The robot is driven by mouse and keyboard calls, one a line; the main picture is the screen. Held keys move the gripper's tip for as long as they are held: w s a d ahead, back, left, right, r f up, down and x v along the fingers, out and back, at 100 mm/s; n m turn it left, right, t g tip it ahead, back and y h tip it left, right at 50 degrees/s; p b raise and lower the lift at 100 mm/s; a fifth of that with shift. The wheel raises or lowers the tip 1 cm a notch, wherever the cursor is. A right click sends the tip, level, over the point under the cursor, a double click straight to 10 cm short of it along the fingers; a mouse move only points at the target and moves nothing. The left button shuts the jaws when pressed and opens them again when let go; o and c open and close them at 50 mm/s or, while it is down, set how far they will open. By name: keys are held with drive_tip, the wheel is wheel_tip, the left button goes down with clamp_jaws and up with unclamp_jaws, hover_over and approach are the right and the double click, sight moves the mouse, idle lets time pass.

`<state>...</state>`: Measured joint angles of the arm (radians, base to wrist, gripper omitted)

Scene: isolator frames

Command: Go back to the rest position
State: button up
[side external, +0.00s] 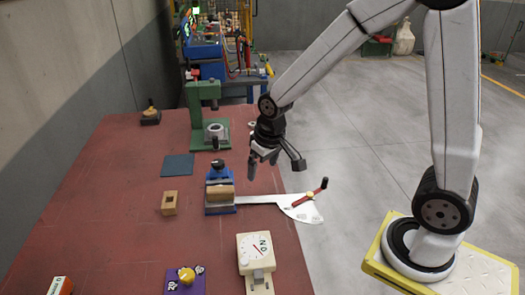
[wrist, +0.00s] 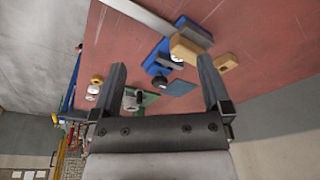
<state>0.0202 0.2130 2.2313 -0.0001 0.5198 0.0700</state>
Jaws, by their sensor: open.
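My gripper (side external: 263,160) hangs in the air above the right edge of the red table, up and to the right of the blue vise. In the wrist view my gripper (wrist: 165,85) has its two dark fingers wide apart with nothing held between them. The blue vise (side external: 219,174) holds a tan wooden block (side external: 221,191); both also show beyond the fingers in the wrist view. My arm bends over from its base on the yellow-edged platform at the right.
The red table (side external: 120,210) carries a green press (side external: 196,125), a blue-grey plate (side external: 178,165), a small wooden box (side external: 169,203), a cream dial device (side external: 256,253) and a purple switch panel (side external: 185,280).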

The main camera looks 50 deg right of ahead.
drive_tip(key=s+f+n, duration=0.1)
drive_tip(key=s, duration=0.7)
drive_tip(key=shift+s+a+t, duration=0.3)
drive_tip(key=shift+s+a, duration=0.05)
drive_tip(key=shift+s, duration=0.05)
drive_tip(key=shift+f, duration=0.1)
idle(0.4)
